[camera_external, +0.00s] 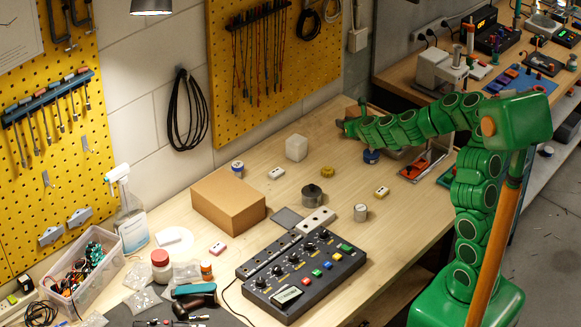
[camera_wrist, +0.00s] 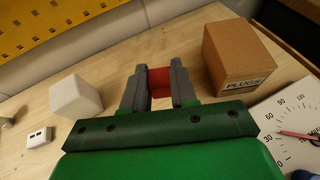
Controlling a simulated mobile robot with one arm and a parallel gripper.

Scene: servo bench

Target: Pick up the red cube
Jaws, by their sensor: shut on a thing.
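The red cube (camera_wrist: 160,80) shows in the wrist view between the two grey fingers of my gripper (camera_wrist: 158,88). The fingers are shut on it, one on each side. I cannot tell whether the cube touches the bench or is held above it. In the external view my green arm reaches left over the bench's far end, with my gripper (camera_external: 347,126) near the wall. The red cube cannot be made out in that view.
A white cube (camera_wrist: 75,97) stands left of my gripper, and a brown box marked PLUGS (camera_wrist: 238,62) stands close to its right. A dial gauge (camera_wrist: 290,125) is at the right. A cardboard box (camera_external: 228,204) and a control panel (camera_external: 300,272) stand on the nearer bench.

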